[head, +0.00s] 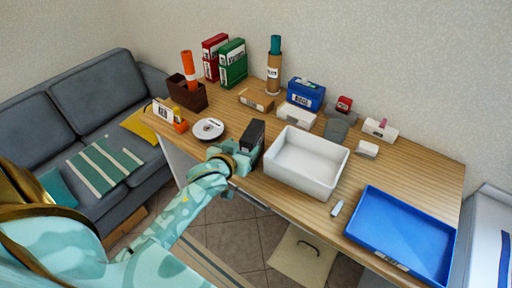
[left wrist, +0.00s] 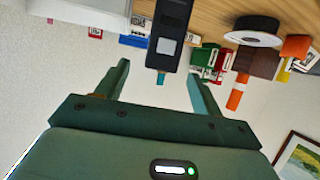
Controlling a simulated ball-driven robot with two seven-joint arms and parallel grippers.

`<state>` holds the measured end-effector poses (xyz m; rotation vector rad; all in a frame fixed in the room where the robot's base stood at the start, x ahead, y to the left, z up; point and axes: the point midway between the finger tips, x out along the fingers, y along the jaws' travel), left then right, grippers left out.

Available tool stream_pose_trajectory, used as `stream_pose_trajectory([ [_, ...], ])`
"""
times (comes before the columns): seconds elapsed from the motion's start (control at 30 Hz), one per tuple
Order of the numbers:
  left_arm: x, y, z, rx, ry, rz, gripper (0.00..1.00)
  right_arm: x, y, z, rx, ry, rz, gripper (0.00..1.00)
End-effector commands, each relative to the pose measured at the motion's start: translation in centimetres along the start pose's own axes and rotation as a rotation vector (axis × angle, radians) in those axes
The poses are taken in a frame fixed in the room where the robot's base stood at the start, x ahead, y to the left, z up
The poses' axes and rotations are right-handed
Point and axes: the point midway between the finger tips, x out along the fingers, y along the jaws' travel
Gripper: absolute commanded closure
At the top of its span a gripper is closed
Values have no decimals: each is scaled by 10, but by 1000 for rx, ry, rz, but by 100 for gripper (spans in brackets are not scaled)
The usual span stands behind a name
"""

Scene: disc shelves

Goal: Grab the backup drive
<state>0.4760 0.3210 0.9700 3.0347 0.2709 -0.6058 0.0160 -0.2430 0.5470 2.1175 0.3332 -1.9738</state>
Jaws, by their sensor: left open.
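A black upright box with a grey panel and a pale label, likely the backup drive, stands near the front edge of the desk in the head view (head: 252,134). It also shows in the left wrist view (left wrist: 170,35), where its near end lies between the lines of my two fingers. My left gripper (head: 240,160) is right at the box in the head view; its fingers (left wrist: 160,78) are spread apart with nothing clamped. I cannot tell whether a finger touches the box. My right gripper is not in view.
A white bin (head: 307,163) stands close to the right of the box. A blue tray (head: 402,235) is at the right end. Binders (head: 232,65), a brown pen holder (head: 188,94) and a blue box (head: 306,94) stand behind.

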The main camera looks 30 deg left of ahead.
Motion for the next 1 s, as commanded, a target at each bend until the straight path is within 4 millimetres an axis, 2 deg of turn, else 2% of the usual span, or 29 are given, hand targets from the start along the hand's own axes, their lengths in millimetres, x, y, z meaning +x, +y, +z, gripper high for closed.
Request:
stream_pose_trajectory([
  [0.03,12,0,2,1,0,-1,33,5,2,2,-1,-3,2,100],
  [0.1,22,0,2,2,0,0,33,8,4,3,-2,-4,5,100],
  [0.27,34,0,1,1,1,1,33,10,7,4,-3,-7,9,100],
  [0.57,79,-1,3,1,-1,1,33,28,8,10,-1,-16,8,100],
  [0.87,84,-1,1,1,0,1,33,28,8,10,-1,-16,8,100],
  [1.0,83,-1,1,1,0,1,72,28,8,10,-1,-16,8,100],
])
